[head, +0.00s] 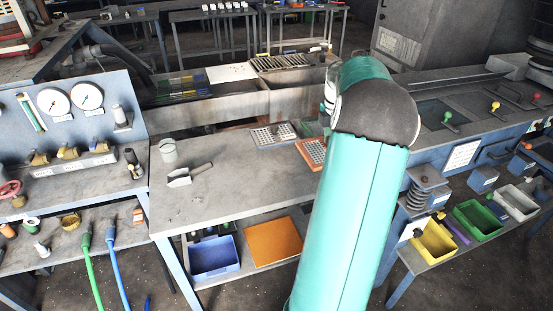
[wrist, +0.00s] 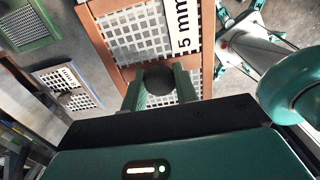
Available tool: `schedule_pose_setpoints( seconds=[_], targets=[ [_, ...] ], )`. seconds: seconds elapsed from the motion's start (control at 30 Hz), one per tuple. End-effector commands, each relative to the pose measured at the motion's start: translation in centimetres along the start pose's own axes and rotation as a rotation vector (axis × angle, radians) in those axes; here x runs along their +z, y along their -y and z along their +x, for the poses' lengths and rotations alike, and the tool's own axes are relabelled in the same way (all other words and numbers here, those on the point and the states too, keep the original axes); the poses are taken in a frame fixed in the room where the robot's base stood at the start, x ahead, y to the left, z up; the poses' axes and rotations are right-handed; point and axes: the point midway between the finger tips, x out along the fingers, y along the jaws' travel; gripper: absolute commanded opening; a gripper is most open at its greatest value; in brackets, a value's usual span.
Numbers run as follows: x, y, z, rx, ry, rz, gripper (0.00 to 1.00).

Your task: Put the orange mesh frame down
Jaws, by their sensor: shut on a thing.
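The orange mesh frame (head: 312,151) shows in the head view by the back right of the grey table (head: 225,180), its right part hidden by my arm. In the wrist view the frame (wrist: 135,38) has an orange-brown border, a pale mesh and a "5 mm" label. My gripper (wrist: 158,88) is shut on the frame's dark round knob (wrist: 158,78). In the head view my gripper is hidden behind my arm. I cannot tell whether the frame touches the table.
A grey mesh frame (head: 274,135) lies just left of the orange one; it also shows in the wrist view (wrist: 72,88). A green mesh frame (wrist: 28,24) is in the wrist view's corner. The table's front middle is clear.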

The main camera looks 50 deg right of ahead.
Motion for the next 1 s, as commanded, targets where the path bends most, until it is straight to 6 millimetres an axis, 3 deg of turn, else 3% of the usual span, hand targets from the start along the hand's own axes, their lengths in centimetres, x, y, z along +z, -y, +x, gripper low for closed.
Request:
schedule_pose_setpoints(
  seconds=[0.33,0.5,0.83,1.0],
  targets=[
    [-6.3,-4.1,3.5,-0.001,-0.001,-0.002,0.00],
    [-8.3,-5.5,6.7,-0.004,-0.002,0.000,0.00],
    [-10.2,-7.1,9.4,-0.002,-0.001,0.001,0.00],
    [-10.1,-7.1,12.0,-0.003,-0.001,0.004,0.00]
  ],
)
